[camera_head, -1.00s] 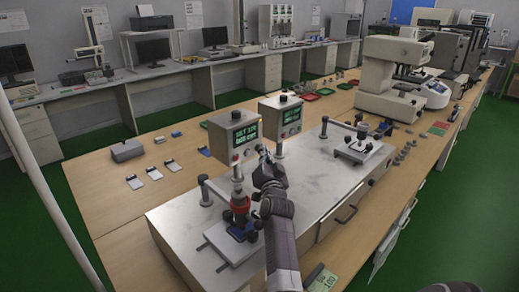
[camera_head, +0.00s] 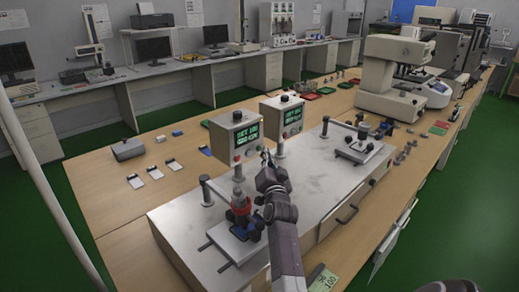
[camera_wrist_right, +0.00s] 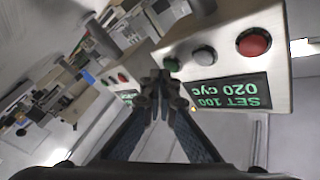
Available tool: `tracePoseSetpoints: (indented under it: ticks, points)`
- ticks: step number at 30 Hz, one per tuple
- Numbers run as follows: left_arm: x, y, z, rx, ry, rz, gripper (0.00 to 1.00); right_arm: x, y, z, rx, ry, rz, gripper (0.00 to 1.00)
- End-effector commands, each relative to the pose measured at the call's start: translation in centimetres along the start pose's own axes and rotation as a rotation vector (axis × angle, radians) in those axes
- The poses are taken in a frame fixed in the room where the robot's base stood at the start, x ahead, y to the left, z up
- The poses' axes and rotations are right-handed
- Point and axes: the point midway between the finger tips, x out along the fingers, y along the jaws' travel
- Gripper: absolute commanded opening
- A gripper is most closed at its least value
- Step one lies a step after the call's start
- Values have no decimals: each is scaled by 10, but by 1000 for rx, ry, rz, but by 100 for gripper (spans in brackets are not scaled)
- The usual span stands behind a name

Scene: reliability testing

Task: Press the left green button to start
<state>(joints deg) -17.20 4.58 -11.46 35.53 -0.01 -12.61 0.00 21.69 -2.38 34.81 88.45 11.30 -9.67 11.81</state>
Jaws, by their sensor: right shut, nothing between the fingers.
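The left control box (camera_head: 234,137) has a green-lit display and a red button (camera_head: 237,158) on its front. In the right wrist view, which is upside down, its panel carries a red button (camera_wrist_right: 255,42), a pale button (camera_wrist_right: 203,55) and a green button (camera_wrist_right: 171,64). The display there reads SET 100, 020 CYC. My right gripper (camera_head: 266,156) is shut and empty, just right of the left box. In the wrist view its fingertips (camera_wrist_right: 161,82) are close to the green button; I cannot tell whether they touch it. My left gripper is not in view.
The right control box (camera_head: 283,118) stands close beside the gripper. Below are a metal platform (camera_head: 310,185) and a test fixture with a red part (camera_head: 240,205). Several small cards lie on the table (camera_head: 110,190) to the left. A large beige machine (camera_head: 392,75) stands further right.

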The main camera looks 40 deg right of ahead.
Motion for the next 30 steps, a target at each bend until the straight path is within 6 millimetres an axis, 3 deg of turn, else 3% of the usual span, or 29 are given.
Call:
tracePoseSetpoints:
  ticks: [16, 30]
  points:
    - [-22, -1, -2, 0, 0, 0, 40, -36, 20, -21, -3, 1, 1, 0]
    - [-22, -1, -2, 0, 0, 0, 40, -40, 22, -22, 0, 1, 0, 0]
